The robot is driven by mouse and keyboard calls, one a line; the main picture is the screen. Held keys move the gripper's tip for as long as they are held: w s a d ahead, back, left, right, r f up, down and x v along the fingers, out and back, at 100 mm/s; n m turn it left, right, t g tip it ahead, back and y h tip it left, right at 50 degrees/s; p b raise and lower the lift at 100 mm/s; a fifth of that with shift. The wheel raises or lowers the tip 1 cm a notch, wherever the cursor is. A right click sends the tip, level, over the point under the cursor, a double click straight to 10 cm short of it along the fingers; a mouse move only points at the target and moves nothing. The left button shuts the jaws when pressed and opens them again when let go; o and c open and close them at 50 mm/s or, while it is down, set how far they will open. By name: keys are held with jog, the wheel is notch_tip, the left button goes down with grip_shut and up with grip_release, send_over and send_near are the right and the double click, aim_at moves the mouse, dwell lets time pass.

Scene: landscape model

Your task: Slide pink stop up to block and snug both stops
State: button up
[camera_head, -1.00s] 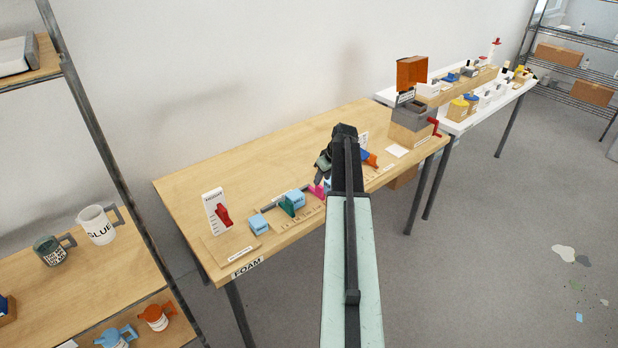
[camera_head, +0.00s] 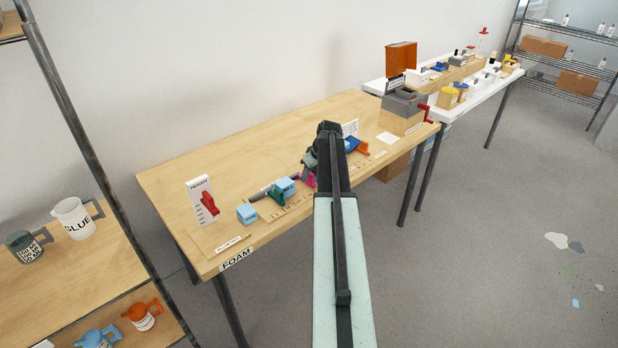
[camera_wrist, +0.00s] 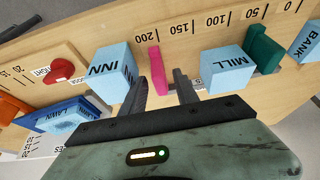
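The pink stop (camera_wrist: 157,70) stands upright near the 200 mark of a wooden scale in the wrist view. The light blue MILL block (camera_wrist: 228,68) is to its right, with a clear gap between them. The green stop (camera_wrist: 265,48) is at the block's far right side, touching or nearly so. My gripper (camera_wrist: 160,80) is open, its dark fingers apart with the pink stop between them, closer to the left finger. In the head view, the MILL block (camera_head: 285,185), green stop (camera_head: 276,197) and part of the pink stop (camera_head: 309,180) show beside my gripper (camera_head: 308,165).
The light blue INN block (camera_wrist: 113,70) stands just left of the fingers. The BANK block (camera_wrist: 306,42) lies beyond the green stop. A height gauge with a red slider (camera_head: 208,203) stands on the left end of the bench (camera_head: 180,175). A crank box (camera_head: 402,115) is at its right end.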

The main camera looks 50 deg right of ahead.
grip_shut()
dwell(1.3)
